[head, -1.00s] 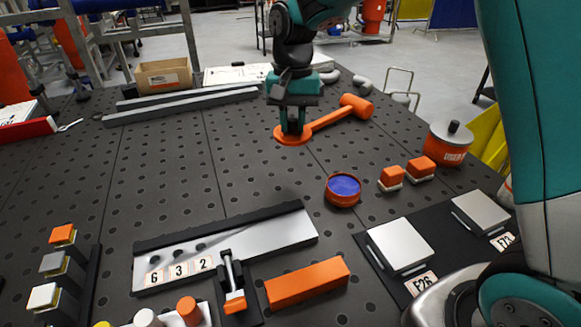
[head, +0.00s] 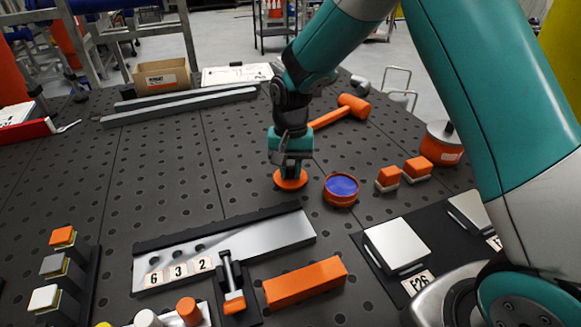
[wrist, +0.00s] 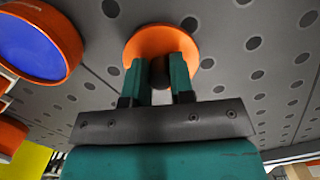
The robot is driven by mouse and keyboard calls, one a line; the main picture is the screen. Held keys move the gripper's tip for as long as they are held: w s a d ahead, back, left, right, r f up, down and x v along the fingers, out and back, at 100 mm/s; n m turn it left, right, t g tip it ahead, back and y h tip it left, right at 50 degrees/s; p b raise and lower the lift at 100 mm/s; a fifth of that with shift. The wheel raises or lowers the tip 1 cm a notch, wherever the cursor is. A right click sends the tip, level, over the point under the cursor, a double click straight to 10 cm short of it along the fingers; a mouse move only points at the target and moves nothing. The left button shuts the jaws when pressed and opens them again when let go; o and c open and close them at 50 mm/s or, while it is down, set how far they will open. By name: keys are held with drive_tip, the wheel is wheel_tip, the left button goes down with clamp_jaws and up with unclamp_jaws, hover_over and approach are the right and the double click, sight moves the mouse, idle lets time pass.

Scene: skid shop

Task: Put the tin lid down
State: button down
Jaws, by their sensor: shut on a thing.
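The tin lid is an orange disc (head: 290,181) under my gripper (head: 291,172), just left of the open tin. In the wrist view the lid (wrist: 146,42) shows behind the two teal fingers of my gripper (wrist: 160,72). The fingers are shut on a dark knob in the lid's middle. The lid looks level and close to the table; I cannot tell whether it touches. The tin (head: 341,190) is round and orange with blue inside, and stands open. It also shows at the left of the wrist view (wrist: 38,42).
Two orange-topped blocks (head: 388,178) and a lidded orange can (head: 441,143) stand right of the tin. An orange mallet (head: 352,107) lies behind my gripper. A metal plate with number tiles (head: 225,250) lies in front. The perforated table left of the lid (head: 190,170) is clear.

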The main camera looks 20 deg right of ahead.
drive_tip(key=shift+f, duration=0.15)
drive_tip(key=c, duration=1)
unclamp_jaws()
drive_tip(key=shift+w+r, duration=0.1)
drive_tip(key=shift+r, duration=0.25)
wheel_tip(320, 180, up, 11)
drive_tip(key=w, duration=0.1)
drive_tip(key=s+a+r+n+y, duration=0.1)
drive_tip(key=s+n, duration=0.3)
drive_tip(key=s, duration=0.5)
drive_tip(key=s+a+r+n+y, duration=0.1)
drive_tip(key=s+n, duration=0.3)
drive_tip(key=s, duration=0.5)
drive_tip(key=s+a+r+n+t+y+b, duration=0.1)
drive_tip(key=s+a+r+n, duration=0.1)
drive_tip(key=s, duration=0.7)
drive_tip(key=shift+s+a+r+n+y, duration=0.1)
drive_tip(key=shift+a+r+n+y, duration=0.2)
drive_tip(key=shift+r+n, duration=0.45)
drive_tip(key=shift+f, duration=0.2)
